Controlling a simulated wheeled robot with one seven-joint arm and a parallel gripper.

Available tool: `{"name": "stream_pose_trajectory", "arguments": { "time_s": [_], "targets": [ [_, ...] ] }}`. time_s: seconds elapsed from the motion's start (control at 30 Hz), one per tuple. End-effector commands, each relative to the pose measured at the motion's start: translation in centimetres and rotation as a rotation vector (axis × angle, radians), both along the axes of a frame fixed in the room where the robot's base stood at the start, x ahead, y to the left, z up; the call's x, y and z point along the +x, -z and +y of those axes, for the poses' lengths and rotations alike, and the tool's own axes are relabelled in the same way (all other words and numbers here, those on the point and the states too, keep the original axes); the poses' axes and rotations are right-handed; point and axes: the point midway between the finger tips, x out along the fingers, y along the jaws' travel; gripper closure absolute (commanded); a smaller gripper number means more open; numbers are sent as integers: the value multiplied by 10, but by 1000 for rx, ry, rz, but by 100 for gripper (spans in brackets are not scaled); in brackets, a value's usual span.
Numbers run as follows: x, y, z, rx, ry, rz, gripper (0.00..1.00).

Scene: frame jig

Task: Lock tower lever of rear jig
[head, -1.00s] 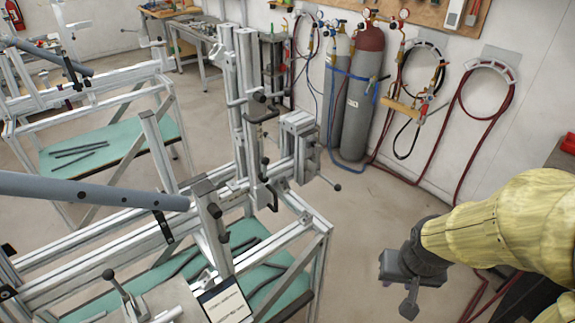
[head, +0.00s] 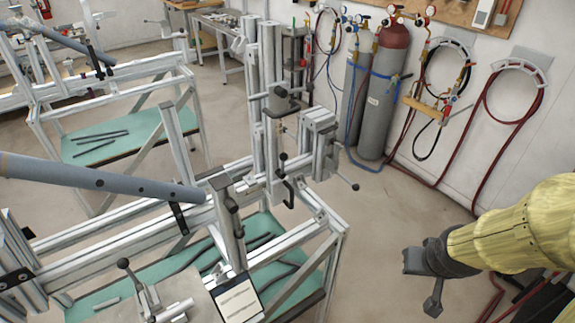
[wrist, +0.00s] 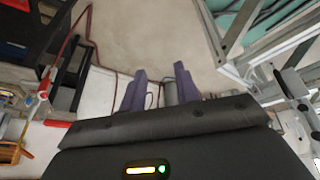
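The near jig is an aluminium frame (head: 330,225) with a tall upright tower (head: 268,95) at its right end. Black clamp parts and dark knobs sit on the tower. A thin lever with a dark ball end (head: 355,187) sticks out to the right from the block beside the tower. I cannot tell from the picture whether any lever is locked. My gripper (head: 422,281) hangs to the right of the jig, apart from it, over bare floor. In the wrist view its two purple fingers (wrist: 160,85) are spread with nothing between them.
A grey-blue tube (head: 95,180) lies along the near jig. A second jig (head: 110,90) stands behind at left. Gas cylinders (head: 383,95) and hanging hoses (head: 515,85) line the wall. Floor (head: 400,215) between jig and gripper is clear.

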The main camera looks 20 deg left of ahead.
Motion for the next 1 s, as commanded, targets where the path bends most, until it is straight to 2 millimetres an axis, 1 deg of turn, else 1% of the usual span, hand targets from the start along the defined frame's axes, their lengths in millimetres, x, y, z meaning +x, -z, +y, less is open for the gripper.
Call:
{"name": "stream_pose_trajectory", "arguments": {
  "time_s": [0.03,0.1,0.17,0.2,0.27,0.3,0.37,0.4,0.5,0.6,0.7,0.8,0.87,1.0],
  "targets": [
    [15,7,8,-2,-55,-49,68],
    [39,12,23,6,-147,-138,68],
    [56,14,39,24,-228,-216,68],
    [67,15,52,44,-282,-267,68],
    [80,16,72,80,-359,-345,68],
    [87,15,86,111,-408,-398,68],
    [96,14,108,165,-479,-473,68],
    [100,12,123,206,-525,-526,68],
    [104,3,159,329,-627,-655,68],
    [101,-11,191,470,-706,-780,68],
    [96,-26,210,594,-755,-882,68],
    [90,-37,220,674,-777,-944,68],
    [88,-41,223,698,-784,-963,68],
    [88,-43,224,705,-787,-971,68]
  ]
}}
